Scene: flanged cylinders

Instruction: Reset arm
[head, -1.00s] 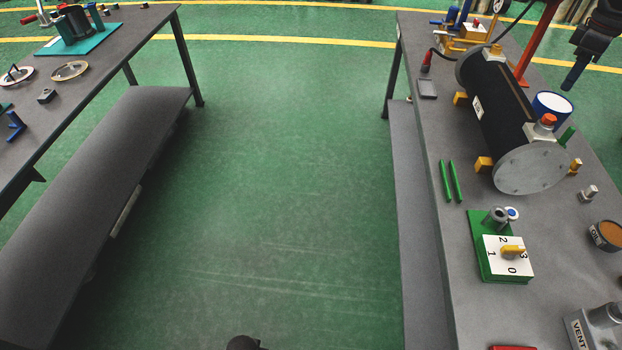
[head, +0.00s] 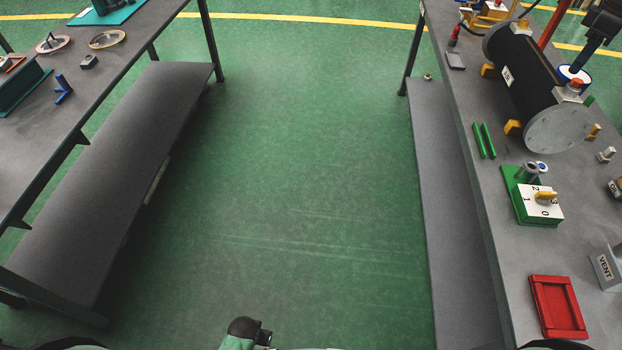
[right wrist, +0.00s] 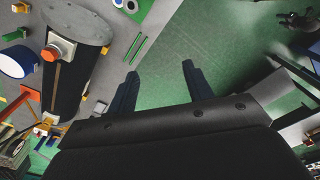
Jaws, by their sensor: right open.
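The right table (head: 510,255) also bears green rods (head: 484,140), a numbered dial box (head: 538,205), a red tray (head: 558,307) and a VENT block (head: 606,268). The left table (head: 95,85) holds several small parts. Green floor (head: 310,190) between the tables is clear.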

